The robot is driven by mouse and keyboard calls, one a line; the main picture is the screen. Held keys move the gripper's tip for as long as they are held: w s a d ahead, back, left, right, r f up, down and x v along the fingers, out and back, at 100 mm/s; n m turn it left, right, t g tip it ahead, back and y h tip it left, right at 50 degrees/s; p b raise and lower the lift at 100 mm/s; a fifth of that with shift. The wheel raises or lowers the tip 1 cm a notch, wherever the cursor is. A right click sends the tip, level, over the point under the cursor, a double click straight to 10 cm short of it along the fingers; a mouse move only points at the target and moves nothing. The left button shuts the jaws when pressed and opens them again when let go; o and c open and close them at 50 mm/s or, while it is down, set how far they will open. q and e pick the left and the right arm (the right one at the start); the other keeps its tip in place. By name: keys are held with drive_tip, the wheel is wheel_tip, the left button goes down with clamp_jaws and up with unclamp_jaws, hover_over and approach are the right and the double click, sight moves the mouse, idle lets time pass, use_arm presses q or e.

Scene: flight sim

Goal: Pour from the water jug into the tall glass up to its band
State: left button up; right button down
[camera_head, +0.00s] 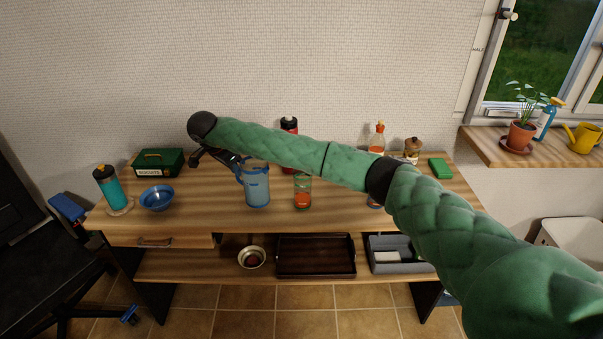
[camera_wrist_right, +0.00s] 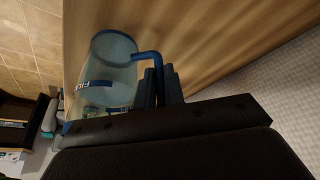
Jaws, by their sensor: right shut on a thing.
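The water jug (camera_head: 257,190) is clear with blue edges and looks upright at the middle of the desk. I cannot tell whether its base touches the top. My right gripper (camera_head: 235,163) is shut on its blue handle, at the jug's left. In the right wrist view the fingers (camera_wrist_right: 160,88) close around the handle beside the jug (camera_wrist_right: 108,72), which has a lettered blue band. Another small item (camera_head: 375,203) is mostly hidden by my arm. My left gripper is out of view.
The wooden desk (camera_head: 200,215) also holds a teal bottle (camera_head: 106,188), a blue bowl (camera_head: 157,198), a green biscuit tin (camera_head: 158,162), a red bottle (camera_head: 289,125) and an orange-capped bottle (camera_head: 377,138). A tray (camera_head: 316,272) lies on the shelf below. My arm crosses above the desk.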

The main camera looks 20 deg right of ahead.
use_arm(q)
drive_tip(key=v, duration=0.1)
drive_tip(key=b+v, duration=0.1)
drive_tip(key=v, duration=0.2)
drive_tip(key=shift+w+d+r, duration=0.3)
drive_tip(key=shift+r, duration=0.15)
use_arm(e)
drive_tip(key=w+n, duration=0.1)
drive_tip(key=w+f+n+t, duration=0.1)
drive_tip(key=n, duration=0.1)
drive_tip(key=shift+w+f+y, duration=0.15)
drive_tip(key=shift+w+y, duration=0.2)
drive_tip(key=shift+y, duration=0.05)
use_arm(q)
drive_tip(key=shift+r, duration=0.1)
use_arm(e)
drive_tip(key=shift+s, duration=0.1)
